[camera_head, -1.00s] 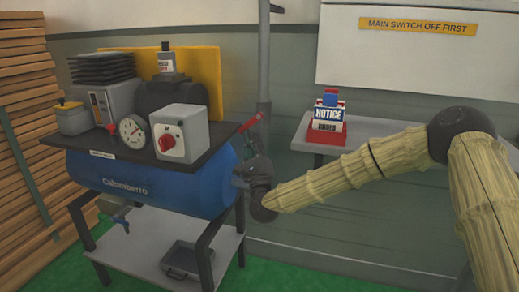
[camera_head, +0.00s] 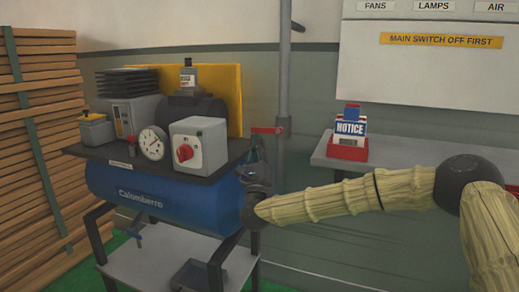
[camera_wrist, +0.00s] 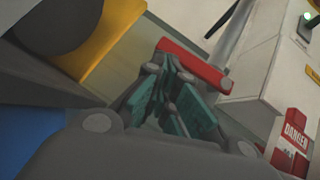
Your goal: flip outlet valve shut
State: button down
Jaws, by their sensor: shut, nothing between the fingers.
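The outlet valve's red lever (camera_head: 266,130) is at the right end of the blue compressor tank (camera_head: 160,200), near the grey vertical pipe. It lies about level in the head view. My gripper (camera_head: 256,155) is just below the lever, its fingers pointing up. In the wrist view the red lever (camera_wrist: 195,62) lies across just beyond the teal-padded fingertips (camera_wrist: 175,85). The fingers are shut with nothing between them. I cannot tell whether they touch the lever. The valve body is hidden behind my gripper.
A gauge (camera_head: 153,143) and a grey box with a red knob (camera_head: 198,143) sit on the compressor's top plate. A shelf at right bears a red-and-blue notice block (camera_head: 349,133). The grey pipe (camera_head: 284,90) stands close behind the lever. Stacked planks (camera_head: 40,140) fill the left.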

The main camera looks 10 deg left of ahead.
dwell(0.6)
jog(key=s+a+f, duration=0.1)
jog(key=s+f, duration=0.6)
jog(key=f, duration=0.4)
jog(key=shift+b, duration=0.35)
jog(key=shift+a+f, duration=0.1)
jog(key=shift+a, duration=0.05)
